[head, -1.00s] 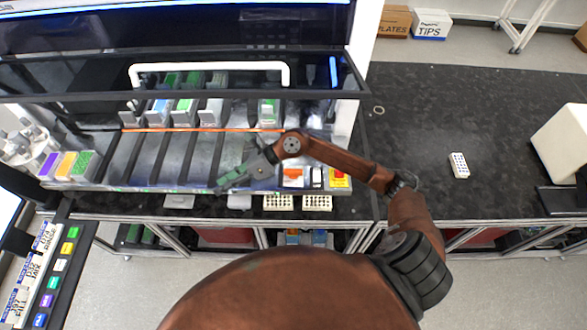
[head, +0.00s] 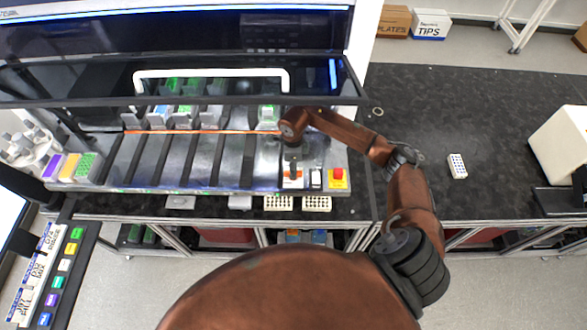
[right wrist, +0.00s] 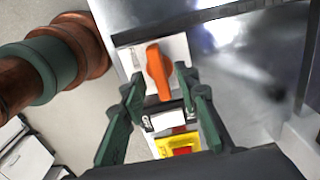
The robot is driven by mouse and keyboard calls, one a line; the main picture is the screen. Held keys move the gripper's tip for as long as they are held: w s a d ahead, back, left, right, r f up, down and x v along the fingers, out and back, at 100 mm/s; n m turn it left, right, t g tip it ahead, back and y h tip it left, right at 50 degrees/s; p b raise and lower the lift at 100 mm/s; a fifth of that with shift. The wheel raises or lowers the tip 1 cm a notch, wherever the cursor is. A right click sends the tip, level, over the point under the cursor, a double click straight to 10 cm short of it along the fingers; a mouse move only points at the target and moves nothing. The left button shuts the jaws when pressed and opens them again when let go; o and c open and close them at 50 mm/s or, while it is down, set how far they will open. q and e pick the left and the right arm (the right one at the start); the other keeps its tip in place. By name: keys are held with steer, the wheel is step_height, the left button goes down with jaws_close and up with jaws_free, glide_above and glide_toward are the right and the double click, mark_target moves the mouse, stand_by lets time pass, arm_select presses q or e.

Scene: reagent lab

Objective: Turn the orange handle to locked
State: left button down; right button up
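The orange handle (right wrist: 158,74) is a long knob on a white plate at the machine's front right corner. In the right wrist view it lies lengthwise, slightly tilted, its lower end towards the yellow panel. My right gripper (right wrist: 160,82) is open, with one green finger on each side of the handle and a visible gap to each; I cannot tell how deep the tips reach. In the head view the right gripper (head: 293,160) points down over the handle and partly hides it. The markings for locked cannot be read. My left gripper is not in view.
A red button on a yellow panel (head: 338,178) sits right of the handle, with a small white switch (head: 316,179) between. The raised hood with a white bar (head: 210,73) is behind my arm. Racks (head: 186,116) stand left on the deck. The right bench (head: 440,110) is mostly clear.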

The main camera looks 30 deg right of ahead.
steer(key=shift+f, duration=0.65)
jaws_close()
